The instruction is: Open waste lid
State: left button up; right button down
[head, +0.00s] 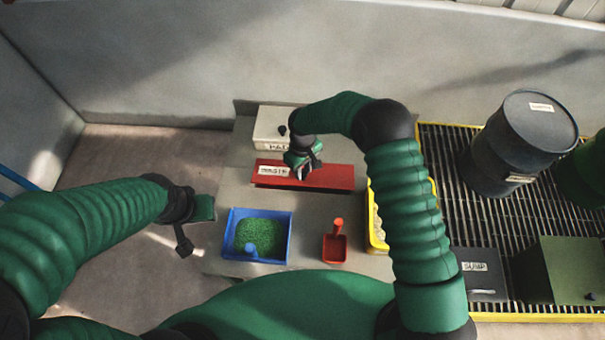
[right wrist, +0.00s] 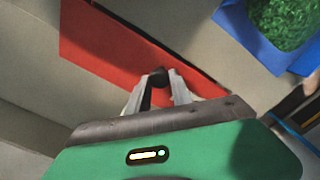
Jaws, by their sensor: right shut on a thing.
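The red waste lid (head: 335,177) lies flat on the table's far part, with a white label reading "WASTE" at its left end. In the right wrist view the red lid (right wrist: 95,40) runs diagonally, with a dark knob (right wrist: 158,78) near its edge. My right gripper (head: 303,172) is over the middle of the lid. In the right wrist view its fingers (right wrist: 158,90) are shut on the dark knob. The lid looks closed, though the arm hides part of it. My left gripper (head: 190,230) is at the left edge of the table, away from the lid; its fingers are unclear.
A blue tray of green granules (head: 263,212), a red scoop (head: 335,247) and a yellow bin (head: 374,225) are in front of the lid. A pale lidded box (head: 268,124) stands behind. A dark drum (head: 520,140) stands on the yellow-edged grating at right.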

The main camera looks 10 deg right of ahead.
jog(key=shift+w+d+r+b, duration=0.15)
jog(key=shift+w+r+b, duration=0.2)
jog(key=shift+w, duration=0.3)
jog(key=shift+w+d+r+b, duration=0.2)
jog(key=shift+w+r, duration=0.25)
jog(key=shift+w, duration=0.15)
jog(key=shift+w+d+r, duration=0.1)
jog(key=shift+w+r, duration=0.15)
jog(key=shift+w, duration=0.2)
jog(key=shift+b, duration=0.3)
jog(key=shift+d, duration=0.1)
jog(key=c, duration=1.6)
grip_release()
jog(key=o, duration=0.3)
jog(key=shift+f, duration=0.1)
jog(key=shift+o, duration=0.9)
jog(key=shift+w+d+f, duration=0.15)
jog(key=shift+w, duration=0.05)
